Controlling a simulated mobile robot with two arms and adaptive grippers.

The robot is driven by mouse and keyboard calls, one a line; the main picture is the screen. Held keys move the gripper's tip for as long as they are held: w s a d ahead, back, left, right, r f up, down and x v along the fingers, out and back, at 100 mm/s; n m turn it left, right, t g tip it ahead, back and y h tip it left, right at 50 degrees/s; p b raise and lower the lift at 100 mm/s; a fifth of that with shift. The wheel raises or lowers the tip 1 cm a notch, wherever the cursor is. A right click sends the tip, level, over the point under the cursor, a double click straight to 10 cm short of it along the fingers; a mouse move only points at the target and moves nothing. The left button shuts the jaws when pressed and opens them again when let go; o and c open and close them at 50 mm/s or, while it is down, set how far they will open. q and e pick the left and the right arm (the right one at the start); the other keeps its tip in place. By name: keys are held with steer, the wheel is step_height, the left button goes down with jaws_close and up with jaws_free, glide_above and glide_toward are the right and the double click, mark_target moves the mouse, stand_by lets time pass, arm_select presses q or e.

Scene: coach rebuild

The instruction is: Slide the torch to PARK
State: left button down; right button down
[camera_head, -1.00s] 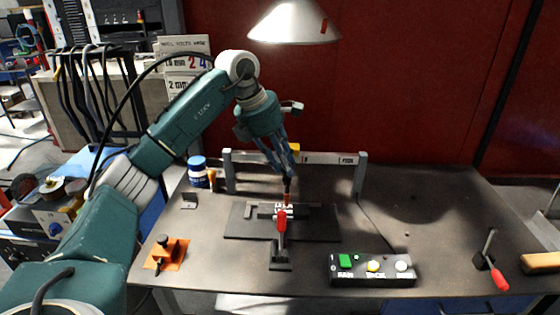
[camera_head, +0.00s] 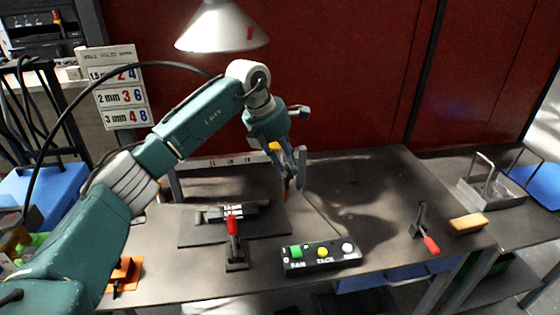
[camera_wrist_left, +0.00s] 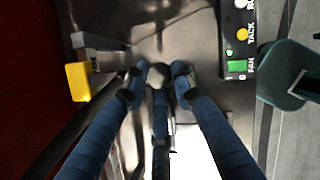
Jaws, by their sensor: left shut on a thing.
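My left gripper (camera_head: 289,178) is shut on the torch (camera_head: 286,194), whose orange-and-dark lower end shows below the fingers. It is at the right end of the grey rail (camera_head: 228,163), close to the right post (camera_head: 302,172). The rail's lettering is too small to read and partly covered by my arm. A yellow block (camera_head: 274,147) shows beside the gripper. In the left wrist view the fingertips close around a round grey torch part (camera_wrist_left: 158,76), with the yellow block (camera_wrist_left: 78,82) to the left. My right gripper is not in view.
A dark work plate (camera_head: 190,232) with a red-handled clamp (camera_head: 233,228) lies left of the torch. A control box (camera_head: 320,258) with green, yellow and white buttons stands in front. A lamp (camera_head: 222,28) hangs above.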

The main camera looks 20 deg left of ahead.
arm_select(q)
steer(key=shift+w+d+r, duration=0.15)
steer(key=shift+d+r, duration=0.05)
steer(key=shift+r, duration=0.05)
steer(key=c, duration=1.8)
jaws_free()
steer(key=o, duration=0.4)
steer(key=shift+c, duration=0.2)
steer(key=shift+w+d+f, duration=0.1)
steer(key=shift+d+f, duration=0.05)
steer(key=shift+d, duration=0.05)
steer(key=shift+a, duration=0.15)
steer(key=v, duration=1.2)
steer(key=shift+f, duration=0.1)
